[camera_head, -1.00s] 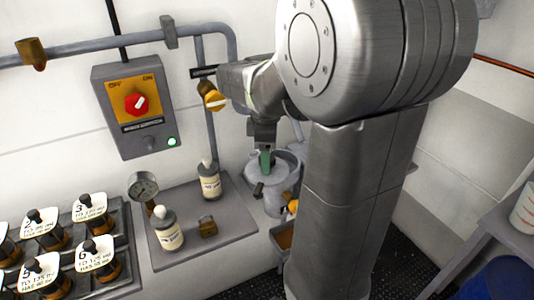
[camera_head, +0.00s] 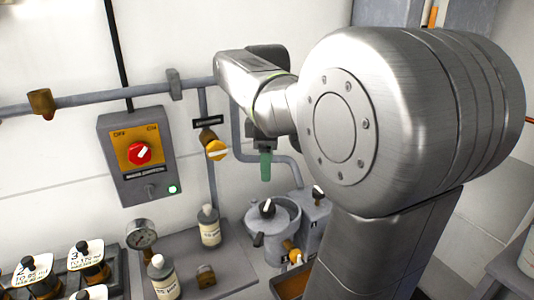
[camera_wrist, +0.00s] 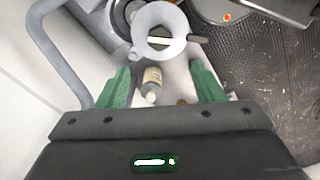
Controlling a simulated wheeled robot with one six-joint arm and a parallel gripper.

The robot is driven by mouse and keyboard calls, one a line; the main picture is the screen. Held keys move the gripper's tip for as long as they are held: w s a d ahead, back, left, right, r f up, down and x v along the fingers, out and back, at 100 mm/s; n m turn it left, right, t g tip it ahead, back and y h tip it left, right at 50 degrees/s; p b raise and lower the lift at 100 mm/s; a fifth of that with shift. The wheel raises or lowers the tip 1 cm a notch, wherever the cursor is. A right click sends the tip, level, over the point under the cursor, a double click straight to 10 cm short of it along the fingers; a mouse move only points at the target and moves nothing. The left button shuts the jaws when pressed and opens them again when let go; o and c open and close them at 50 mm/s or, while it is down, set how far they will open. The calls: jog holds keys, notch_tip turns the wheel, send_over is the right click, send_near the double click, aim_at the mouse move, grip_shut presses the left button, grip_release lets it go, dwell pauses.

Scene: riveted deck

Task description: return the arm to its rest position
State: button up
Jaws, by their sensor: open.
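My gripper (camera_head: 265,166) hangs in the air above and slightly left of a grey round pot-like vessel (camera_head: 286,217) with a black knob on top. In the wrist view my gripper (camera_wrist: 166,86) has its two green fingers wide apart, with nothing between the tips. A labelled bottle (camera_wrist: 152,80) shows far below, between the fingers in that view. My arm reaches across the right half of the head view and hides part of the wall and floor behind it.
Grey pipes run along the wall.

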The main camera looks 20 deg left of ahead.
aim_at(267, 205)
jog(key=shift+r, duration=0.8)
notch_tip(267, 205, down, 14)
jog(key=shift+f+b, duration=0.1)
jog(key=shift+b, duration=0.2)
jog(key=shift+r, duration=0.2)
